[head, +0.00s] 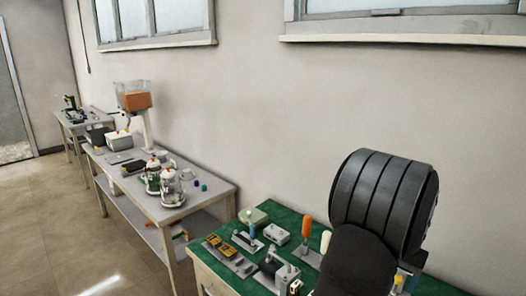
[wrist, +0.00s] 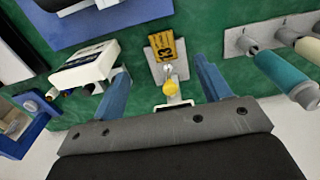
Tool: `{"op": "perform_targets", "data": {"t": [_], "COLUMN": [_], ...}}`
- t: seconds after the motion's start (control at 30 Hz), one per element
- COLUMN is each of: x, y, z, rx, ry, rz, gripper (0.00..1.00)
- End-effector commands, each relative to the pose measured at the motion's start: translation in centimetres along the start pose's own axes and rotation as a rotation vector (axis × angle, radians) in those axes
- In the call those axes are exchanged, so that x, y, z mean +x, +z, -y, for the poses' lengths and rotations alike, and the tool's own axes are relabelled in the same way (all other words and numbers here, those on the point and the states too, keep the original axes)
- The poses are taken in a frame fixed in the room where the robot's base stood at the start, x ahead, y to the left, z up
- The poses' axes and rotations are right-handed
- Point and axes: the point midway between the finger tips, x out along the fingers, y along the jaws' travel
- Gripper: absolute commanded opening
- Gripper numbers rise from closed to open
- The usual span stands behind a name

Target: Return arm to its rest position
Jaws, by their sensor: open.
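My gripper (wrist: 162,66) shows in the wrist view with its two blue fingers spread apart and nothing held between them. A yellow tag (wrist: 166,45) and a small yellow knob (wrist: 170,88) lie in line with the gap, on or just above the green mat (wrist: 205,22). I cannot tell how far below the fingers they are. In the head view my dark arm fills the right side over the green-topped bench (head: 225,280); my gripper is mostly hidden behind it.
A white box (wrist: 85,62) is beside the left finger; a teal handle (wrist: 283,75) is to the right. An upright orange handle (head: 306,226) stands near my arm in the head view. Two pump canisters (head: 172,186) stand on the grey bench (head: 210,188) beyond. The wall is behind.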

Motion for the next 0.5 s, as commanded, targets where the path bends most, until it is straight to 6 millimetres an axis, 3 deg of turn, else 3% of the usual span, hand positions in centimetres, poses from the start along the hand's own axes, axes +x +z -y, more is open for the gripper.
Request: {"op": "perform_targets", "data": {"t": [0.5], "x": [10.5], "y": [0.1], "z": [0.0], "rx": [0.000], "ry": [0.000], "rz": [0.003], "gripper": [0.70]}}
